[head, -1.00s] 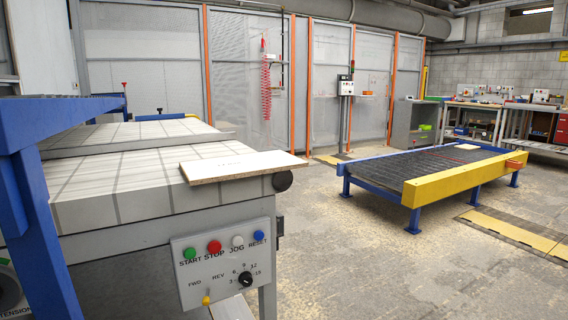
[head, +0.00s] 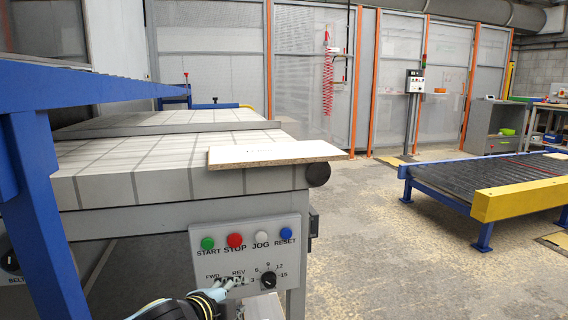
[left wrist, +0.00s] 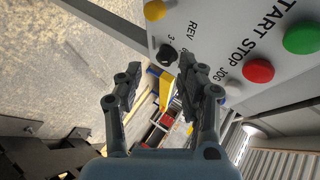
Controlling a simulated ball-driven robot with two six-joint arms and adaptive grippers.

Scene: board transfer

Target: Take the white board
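The white board (head: 275,153) lies flat on the right end of the belt conveyor (head: 120,187), its front right corner sticking out past the edge near the dark roller end. Its edge looks brown like chipboard. My left gripper (head: 235,284) is at the bottom of the head view, in front of the control panel and below the board. In the left wrist view my left gripper (left wrist: 155,88) has its two fingers apart with nothing between them, beside the panel (left wrist: 225,45). The board does not show in the left wrist view. My right gripper is not in view.
The control panel (head: 250,250) with buttons and a knob hangs on the conveyor's front. A blue frame (head: 40,190) stands at the left. A roller table (head: 450,178) with a yellow beam stands at the right. Open concrete floor (head: 390,260) lies between.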

